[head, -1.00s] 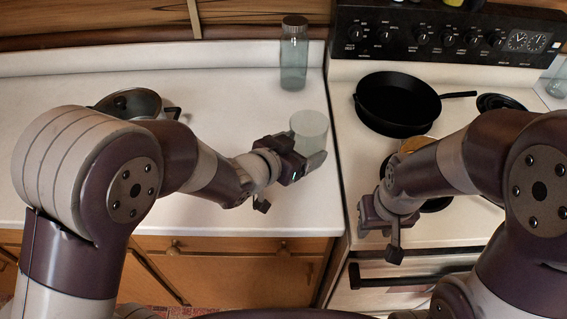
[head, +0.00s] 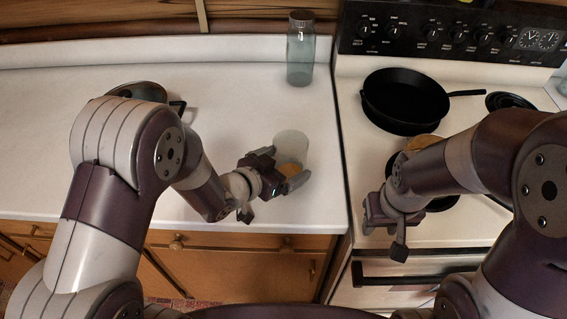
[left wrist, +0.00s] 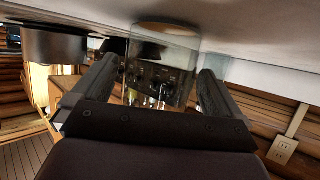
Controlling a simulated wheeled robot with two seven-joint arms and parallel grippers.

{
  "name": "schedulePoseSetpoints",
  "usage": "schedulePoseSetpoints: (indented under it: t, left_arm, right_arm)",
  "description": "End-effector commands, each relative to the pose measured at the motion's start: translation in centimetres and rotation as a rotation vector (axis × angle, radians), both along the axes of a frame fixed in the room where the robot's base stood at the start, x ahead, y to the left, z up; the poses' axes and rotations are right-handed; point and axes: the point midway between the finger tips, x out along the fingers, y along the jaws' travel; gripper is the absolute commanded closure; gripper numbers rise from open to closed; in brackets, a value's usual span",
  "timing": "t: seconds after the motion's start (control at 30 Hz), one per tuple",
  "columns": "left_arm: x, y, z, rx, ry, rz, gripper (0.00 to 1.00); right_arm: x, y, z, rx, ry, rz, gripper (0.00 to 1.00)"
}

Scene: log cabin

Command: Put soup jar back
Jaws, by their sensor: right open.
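I cannot tell whether the jar's base touches the counter. My right gripper (head: 392,222) is open and empty over the stove's front; its fingers are partly hidden.
A taller lidded glass jar (head: 300,62) stands at the back of the counter (head: 230,100). A metal pot sits at the left, partly hidden by my left arm. A black skillet (head: 403,100) and a partly hidden pan with brownish contents are on the stove.

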Motion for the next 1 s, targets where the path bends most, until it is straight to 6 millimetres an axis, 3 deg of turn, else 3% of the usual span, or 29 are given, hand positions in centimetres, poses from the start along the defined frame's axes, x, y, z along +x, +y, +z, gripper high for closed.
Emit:
schedulePoseSetpoints:
  t: [0.23,0.37,0.6,0.8,0.9,1.0]
  left_arm:
    - [0.0,0.0,0.6,0.000,0.000,0.000,0.00]
    - [-1.3,1.3,1.2,0.000,-0.001,0.003,0.00]
    - [-5.4,5.0,3.6,0.001,-0.002,0.007,0.00]
    - [-7.9,7.0,4.8,0.001,-0.001,0.004,0.00]
    - [-7.6,8.3,4.5,0.054,0.032,0.051,0.00]
    - [-6.2,12.4,3.1,0.217,0.174,0.228,0.00]
  right_arm:
    - [0.0,0.0,0.5,0.000,0.000,0.000,0.57]
    - [0.0,0.0,0.4,0.000,0.000,0.000,0.57]
    - [0.0,0.0,0.8,0.000,0.000,0.000,0.57]
    - [0.0,0.0,1.2,0.000,0.000,0.000,0.57]
    - [0.0,0.0,1.2,0.000,0.000,0.000,0.57]
    - [0.0,0.0,1.2,0.000,0.000,0.000,0.57]
